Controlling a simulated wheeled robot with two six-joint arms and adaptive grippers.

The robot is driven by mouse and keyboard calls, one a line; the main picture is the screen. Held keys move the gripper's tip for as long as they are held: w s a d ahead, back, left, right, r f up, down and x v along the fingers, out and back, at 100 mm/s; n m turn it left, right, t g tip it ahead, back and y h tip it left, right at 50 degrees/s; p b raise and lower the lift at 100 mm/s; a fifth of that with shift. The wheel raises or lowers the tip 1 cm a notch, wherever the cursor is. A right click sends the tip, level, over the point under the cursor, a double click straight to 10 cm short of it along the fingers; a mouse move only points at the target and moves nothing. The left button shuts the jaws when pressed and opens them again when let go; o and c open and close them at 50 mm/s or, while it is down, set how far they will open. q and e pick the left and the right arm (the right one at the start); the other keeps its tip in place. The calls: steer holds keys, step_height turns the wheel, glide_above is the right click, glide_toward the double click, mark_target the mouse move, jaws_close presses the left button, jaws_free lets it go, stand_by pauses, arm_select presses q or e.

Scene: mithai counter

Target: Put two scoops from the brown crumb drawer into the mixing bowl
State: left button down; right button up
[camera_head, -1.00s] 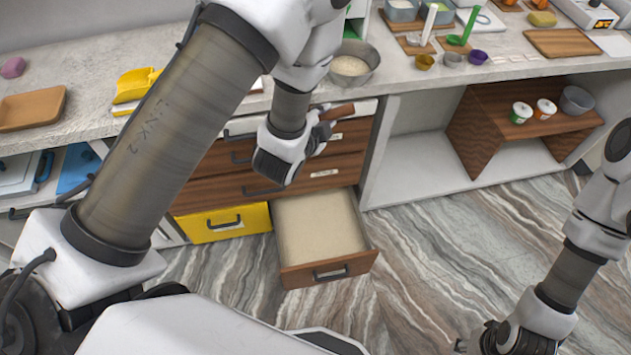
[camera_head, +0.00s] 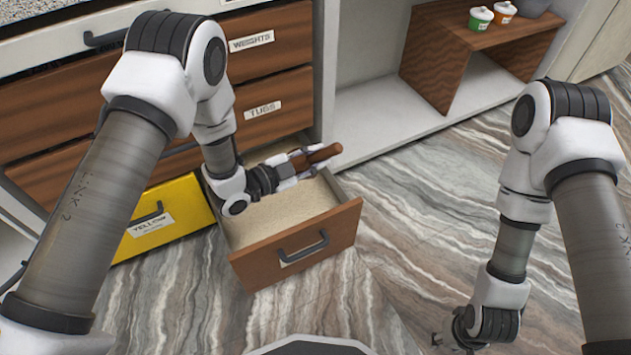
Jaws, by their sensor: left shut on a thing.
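The open brown-fronted drawer (camera_head: 310,245) stands out from the counter at floor height and holds pale beige crumbs (camera_head: 290,212). My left gripper (camera_head: 298,165) is over the back of this drawer, pointing right, and is shut on a brown handle (camera_head: 318,157), likely the scoop's. The rest of the scoop cannot be made out. My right gripper (camera_head: 452,336) hangs low over the floor at lower right, apart from the drawer; its fingers are small and partly cut by my arm's shape.
A yellow drawer (camera_head: 160,215) sits left of the open one. Wooden drawer fronts labelled Weights and Tubs (camera_head: 270,105) rise behind. A brown shelf (camera_head: 445,60) with small tubs (camera_head: 480,17) stands at upper right. The marbled floor (camera_head: 400,240) is clear.

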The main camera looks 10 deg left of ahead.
mark_target(300, 168)
arm_select(q)
step_height(300, 168, down, 14)
steer(key=a+h+b, duration=0.1)
steer(key=a+b, duration=0.1)
steer(key=b, duration=1)
arm_select(e)
step_height(300, 168, down, 17)
steer(key=b, duration=0.4)
arm_select(q)
steer(key=w+a+f+y, duration=0.1)
steer(key=w+a+f, duration=0.1)
steer(key=a+f, duration=0.5)
steer(key=d+r+m+y+p, duration=0.1)
steer(key=r+p, duration=0.4)
steer(key=d+r+m+y+p, duration=0.1)
steer(key=d+r+p, duration=0.1)
steer(key=r+p, duration=0.3)
steer(key=s+d+r+m+g+y+p, duration=0.1)
steer(key=r+p, duration=0.4)
steer(key=shift+s+d+r+m+p, duration=0.1)
steer(key=shift+d+r+m+p, duration=0.15)
steer(key=shift+d+m+p, duration=0.15)
steer(key=shift+d+r, duration=0.25)
arm_select(e)
step_height(300, 168, up, 16)
steer(key=shift+r, duration=0.25)
arm_select(q)
steer(key=shift+f, duration=0.1)
steer(key=shift+y, duration=0.3)
